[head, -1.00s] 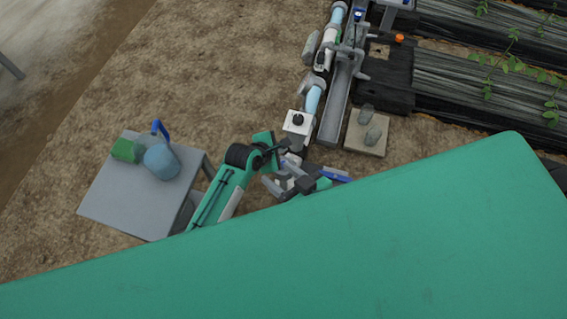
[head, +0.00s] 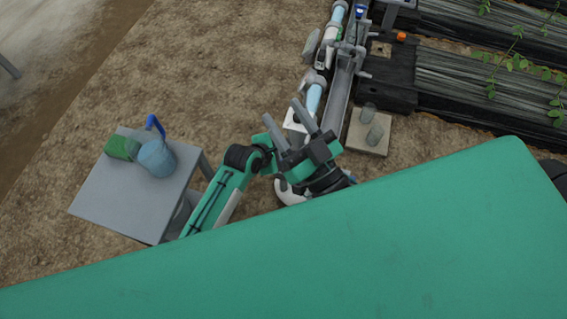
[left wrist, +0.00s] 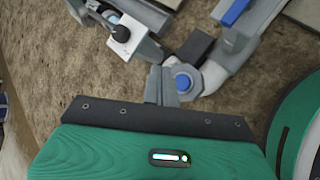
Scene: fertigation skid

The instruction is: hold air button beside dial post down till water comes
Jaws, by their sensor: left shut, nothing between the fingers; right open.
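A blue round button (left wrist: 183,82) sits in a grey round housing in the left wrist view. My left gripper (left wrist: 161,80) is shut and empty, its fingertips right beside the button on the left; I cannot tell whether they touch it. The white plate with a black knob, which looks like the dial post (left wrist: 121,34), stands up and left of the button.
A grey table (head: 120,206) at left holds a blue jug (head: 157,158) and a green block (head: 122,147). A grey channel with pipes (head: 343,92) runs up the middle. Bare soil separates table and channel.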

